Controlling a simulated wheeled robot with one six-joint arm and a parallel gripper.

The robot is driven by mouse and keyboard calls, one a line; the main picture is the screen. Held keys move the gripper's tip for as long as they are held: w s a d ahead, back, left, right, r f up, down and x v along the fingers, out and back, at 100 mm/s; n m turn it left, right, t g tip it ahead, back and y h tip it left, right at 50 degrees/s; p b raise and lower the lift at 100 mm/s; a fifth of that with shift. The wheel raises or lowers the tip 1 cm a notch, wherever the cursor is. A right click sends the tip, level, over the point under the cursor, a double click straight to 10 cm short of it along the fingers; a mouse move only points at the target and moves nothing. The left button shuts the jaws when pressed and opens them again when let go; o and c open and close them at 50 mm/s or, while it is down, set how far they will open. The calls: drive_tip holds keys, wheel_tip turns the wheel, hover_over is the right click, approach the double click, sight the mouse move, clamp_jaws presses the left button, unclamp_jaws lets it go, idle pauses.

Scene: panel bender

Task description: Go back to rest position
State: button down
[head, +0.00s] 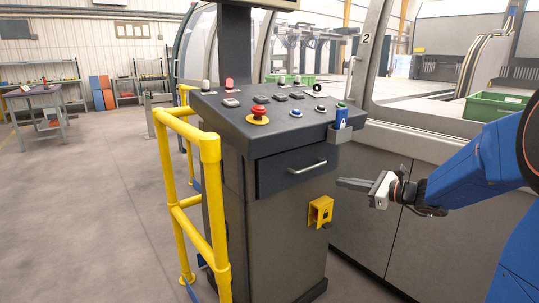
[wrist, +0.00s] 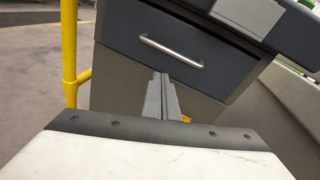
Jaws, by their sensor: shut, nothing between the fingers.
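My gripper (head: 354,185) is at the right in the head view, on the end of my blue arm. Its fingers are together and empty, pointing left at the grey control console (head: 265,220). In the wrist view the closed fingers (wrist: 163,84) reach up in front of the console's lower front, just below the drawer handle (wrist: 171,50). The drawer (head: 293,166) appears shut. I cannot tell the exact gap between the fingertips and the console.
A yellow guard rail (head: 211,200) stands left of the console. A yellow lockout bracket (head: 320,211) sticks out of its front below my gripper. The console top carries a red emergency button (head: 258,114). The machine's grey panels (head: 365,232) stand behind my gripper. Open floor (head: 90,210) lies at the left.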

drive_tip(key=s+a+f+n+g+h, duration=0.1)
drive_tip(key=s+a+f+n+g, duration=0.2)
drive_tip(key=s, duration=0.5)
drive_tip(key=s+a+n+g+h, duration=0.1)
drive_tip(key=s+a+n+g, duration=0.15)
drive_tip(key=s+n, duration=0.35)
drive_tip(key=s+a+f+n+g+h, duration=0.2)
drive_tip(key=s+a+n, duration=0.15)
drive_tip(key=s, duration=0.55)
drive_tip(key=s+d+f+n+h, duration=0.2)
drive_tip(key=s+d+n+h, duration=0.2)
drive_tip(key=s, duration=0.3)
drive_tip(key=s+d+f+n+t+h, duration=0.1)
drive_tip(key=s+d+f+n+h, duration=0.1)
drive_tip(key=s+d+n, duration=0.4)
drive_tip(key=shift+s+d+n+h, duration=0.35)
drive_tip(key=shift+s+n+h, duration=0.45)
drive_tip(key=shift+s, duration=0.45)
